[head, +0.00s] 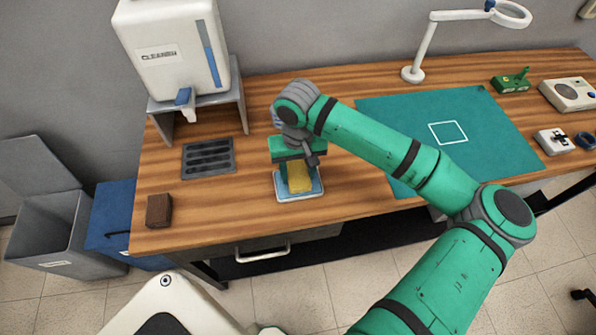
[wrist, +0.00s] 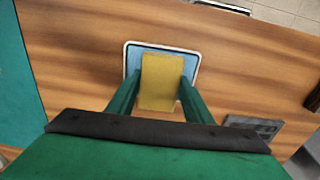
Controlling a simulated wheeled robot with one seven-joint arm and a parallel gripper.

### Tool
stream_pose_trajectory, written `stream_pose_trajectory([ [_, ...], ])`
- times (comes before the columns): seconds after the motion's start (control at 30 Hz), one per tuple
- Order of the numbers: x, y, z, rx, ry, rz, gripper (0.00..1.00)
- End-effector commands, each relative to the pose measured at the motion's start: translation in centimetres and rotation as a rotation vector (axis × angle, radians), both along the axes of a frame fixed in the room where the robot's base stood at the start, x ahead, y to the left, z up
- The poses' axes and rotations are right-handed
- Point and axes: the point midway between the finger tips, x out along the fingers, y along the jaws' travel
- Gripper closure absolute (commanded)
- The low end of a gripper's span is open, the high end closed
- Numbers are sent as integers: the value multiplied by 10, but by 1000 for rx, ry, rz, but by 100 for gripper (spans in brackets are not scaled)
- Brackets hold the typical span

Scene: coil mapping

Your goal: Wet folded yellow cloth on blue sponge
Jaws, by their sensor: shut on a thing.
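The folded yellow cloth (head: 299,178) is between the fingers of my gripper (head: 298,171), which is shut on it. In the wrist view the cloth (wrist: 161,80) shows as a flat yellow block between the two green fingers of my gripper (wrist: 157,92). The blue sponge (head: 315,186) lies in a shallow white-rimmed tray (head: 299,199) near the table's front edge. The sponge also shows around the cloth in the wrist view (wrist: 135,60). The cloth is over the sponge; I cannot tell whether they touch.
A cleaner dispenser (head: 170,50) stands on a grey stand at the back left, with a dark slotted drain (head: 209,158) in front. A brown block (head: 159,210) sits at the left edge. A green mat (head: 400,110) lies to the right, with a lamp (head: 413,73) behind it.

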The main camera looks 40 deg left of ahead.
Motion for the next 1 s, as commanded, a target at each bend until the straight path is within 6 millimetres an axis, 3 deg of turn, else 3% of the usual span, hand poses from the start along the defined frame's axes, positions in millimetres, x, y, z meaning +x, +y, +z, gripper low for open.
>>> stream_pose_trajectory([
  [1.0,0,1,-10,0,0,2,72],
])
